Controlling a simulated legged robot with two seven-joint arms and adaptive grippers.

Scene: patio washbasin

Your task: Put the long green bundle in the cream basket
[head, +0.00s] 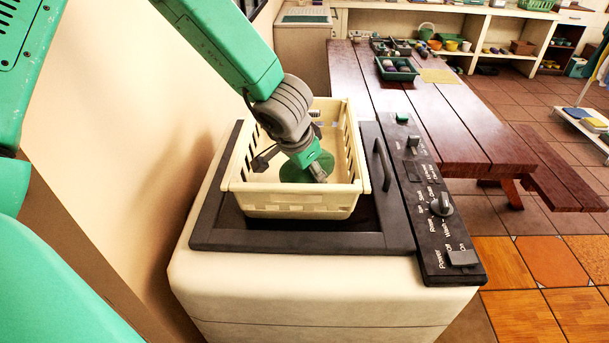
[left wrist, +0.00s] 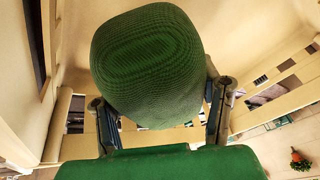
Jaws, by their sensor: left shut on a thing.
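The cream basket (head: 297,206) stands on the dark lid of a white washing machine. My left gripper (head: 315,170) reaches down inside the basket from above. It is shut on the green bundle (head: 292,173), which shows partly behind the gripper, within the basket walls. In the left wrist view the bundle (left wrist: 148,65) is a rounded, woven dark green shape between the two fingers (left wrist: 160,115). Whether the bundle touches the basket floor cannot be told. My right gripper is not in view.
The washing machine's control panel (head: 430,205) with knobs and a dark handle (head: 382,164) lies right of the basket. A wooden table (head: 440,115) with a green tray (head: 397,72) stands beyond. A beige wall is close on the left.

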